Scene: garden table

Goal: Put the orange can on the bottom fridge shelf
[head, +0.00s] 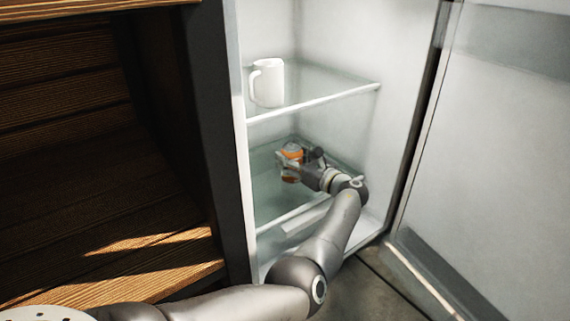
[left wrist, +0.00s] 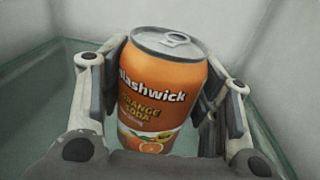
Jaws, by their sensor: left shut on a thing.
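The orange can (head: 291,151) is inside the open fridge, at the level of the lower glass shelf (head: 265,213). In the left wrist view the can (left wrist: 155,90) is orange and white with a silver top, tilted slightly in the picture. My left gripper (head: 290,168) reaches in from the front right and is shut on the can, one finger on each side (left wrist: 163,95). The can's base is hidden, so I cannot tell whether it touches the shelf. My right gripper is not in view.
A white mug (head: 267,83) stands on the upper glass shelf (head: 315,100), above my gripper. The fridge door (head: 490,150) is open on the right. A wooden cabinet (head: 80,150) stands to the left. The lower shelf around the can looks clear.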

